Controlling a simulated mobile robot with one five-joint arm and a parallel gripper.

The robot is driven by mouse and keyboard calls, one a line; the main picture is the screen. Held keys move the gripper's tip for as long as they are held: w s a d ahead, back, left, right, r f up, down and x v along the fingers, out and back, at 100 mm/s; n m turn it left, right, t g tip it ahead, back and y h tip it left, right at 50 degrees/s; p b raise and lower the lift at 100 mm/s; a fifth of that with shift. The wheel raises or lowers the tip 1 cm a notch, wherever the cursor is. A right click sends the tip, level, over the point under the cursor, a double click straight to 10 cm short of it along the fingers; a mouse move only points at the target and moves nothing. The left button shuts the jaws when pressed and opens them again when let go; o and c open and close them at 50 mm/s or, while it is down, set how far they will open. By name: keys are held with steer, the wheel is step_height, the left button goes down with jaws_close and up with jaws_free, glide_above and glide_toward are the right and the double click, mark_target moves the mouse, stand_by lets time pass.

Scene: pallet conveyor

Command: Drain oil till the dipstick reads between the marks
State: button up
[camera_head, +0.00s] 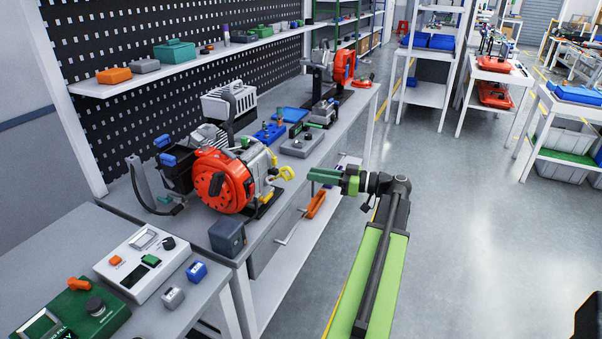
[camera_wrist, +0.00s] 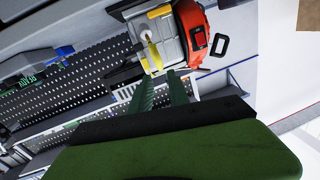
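The engine (camera_head: 222,180), with a round orange-red cover and grey metal body, stands on the grey workbench. A yellow piece (camera_head: 287,172) sticks out from its right side; I cannot tell whether it is the dipstick or the oil cap. In the wrist view the engine (camera_wrist: 197,38) is upside down at the top, with a yellow piece (camera_wrist: 152,55) just beyond my fingertips. My gripper (camera_head: 312,175) has green fingers pointing left at the engine, apart from it. The wrist view shows a gap between the fingers (camera_wrist: 160,76), with nothing held. The dipstick's marks and the oil level cannot be seen.
A dark grey box (camera_head: 228,238) stands at the bench's front edge. A white instrument (camera_head: 142,262) and a green one (camera_head: 75,312) lie on the nearer table. Blue and grey parts (camera_head: 300,145) lie behind the engine. The floor (camera_head: 455,220) to the right is clear.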

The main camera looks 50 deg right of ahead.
steer(key=v, duration=1.1)
